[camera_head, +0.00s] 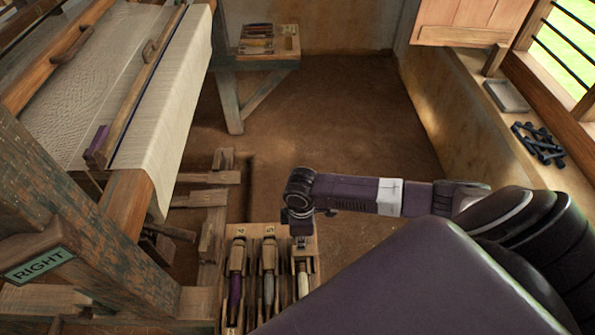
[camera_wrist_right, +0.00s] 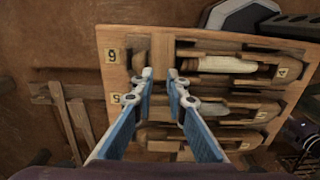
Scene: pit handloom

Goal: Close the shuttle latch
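A wooden shuttle tray (camera_head: 255,232) stands on the floor and holds several shuttles in slots. One shuttle has a purple bobbin (camera_head: 235,290), another a grey bobbin (camera_head: 269,288). The right-hand shuttle has a white bobbin (camera_head: 303,284), which also shows in the right wrist view (camera_wrist_right: 228,65). My right gripper (camera_head: 301,243) is over the far end of this right-hand shuttle. In the right wrist view its blue fingers (camera_wrist_right: 161,74) are apart with a narrow gap, nothing clearly between them. The latch cannot be made out; the fingers hide part of the shuttle. My left gripper is not in view.
The loom with cream cloth (camera_head: 170,100) and its post with a RIGHT sign (camera_head: 38,265) stand at the left. A small bench with a tray (camera_head: 268,47) is at the back. A window sill (camera_head: 490,110) holds dark parts. The middle floor is clear.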

